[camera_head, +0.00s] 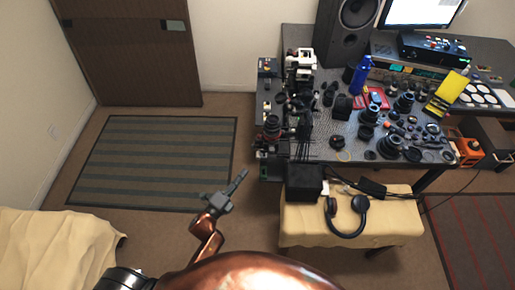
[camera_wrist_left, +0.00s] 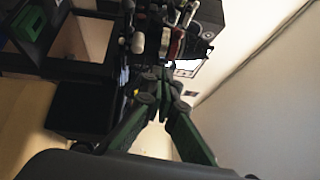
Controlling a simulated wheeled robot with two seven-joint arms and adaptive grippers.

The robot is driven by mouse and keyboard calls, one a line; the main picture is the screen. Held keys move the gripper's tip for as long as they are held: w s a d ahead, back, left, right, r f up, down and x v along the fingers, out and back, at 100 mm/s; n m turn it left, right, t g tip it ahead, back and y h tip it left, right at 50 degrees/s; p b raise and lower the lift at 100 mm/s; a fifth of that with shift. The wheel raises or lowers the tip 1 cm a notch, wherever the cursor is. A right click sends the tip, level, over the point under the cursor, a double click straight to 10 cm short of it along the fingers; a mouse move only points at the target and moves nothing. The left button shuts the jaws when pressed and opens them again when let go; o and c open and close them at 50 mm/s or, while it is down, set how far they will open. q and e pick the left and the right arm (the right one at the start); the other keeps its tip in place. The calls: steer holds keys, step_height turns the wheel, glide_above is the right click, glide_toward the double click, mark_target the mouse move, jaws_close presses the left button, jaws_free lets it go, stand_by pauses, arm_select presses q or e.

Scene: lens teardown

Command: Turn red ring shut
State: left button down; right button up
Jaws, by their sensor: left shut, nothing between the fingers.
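A lens with a red ring (camera_head: 272,122) stands at the left edge of the cluttered workbench in the head view. A reddish band (camera_wrist_left: 176,43) near the top middle of the left wrist view may be the same ring; the picture is too dark to be sure. My left gripper (camera_head: 242,176) is shut and empty. It is over the floor, left of and nearer than the bench, apart from the lens. Its dark green fingers come together in the left wrist view (camera_wrist_left: 164,88). My right gripper is not in view.
The bench top (camera_head: 340,147) is crowded with lenses, tools and a blue bottle (camera_head: 361,75). A black box (camera_head: 304,182) and headphones (camera_head: 346,216) are on a cloth-covered seat (camera_head: 300,225) in front. The floor around the striped mat (camera_head: 150,160) is clear.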

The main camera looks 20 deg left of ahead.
arm_select(q)
step_height(320, 180, up, 2)
steer(key=m, duration=0.1)
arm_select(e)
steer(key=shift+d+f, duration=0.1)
arm_select(q)
glide_toward(264, 136)
steer(key=d, duration=0.3)
steer(key=w, duration=0.1)
steer(key=w+a, duration=0.1)
steer(key=w, duration=0.1)
steer(key=shift+w+a+f+b, duration=0.15)
steer(key=shift+w+f+b, duration=0.05)
steer(key=shift+w+b, duration=0.1)
steer(key=shift+w+a+r, duration=0.1)
steer(key=shift+w+a, duration=0.15)
steer(key=shift+w, duration=0.2)
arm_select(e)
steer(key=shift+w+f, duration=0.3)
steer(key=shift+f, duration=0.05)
arm_select(q)
steer(key=shift+a+h, duration=0.1)
steer(key=shift+h, duration=0.3)
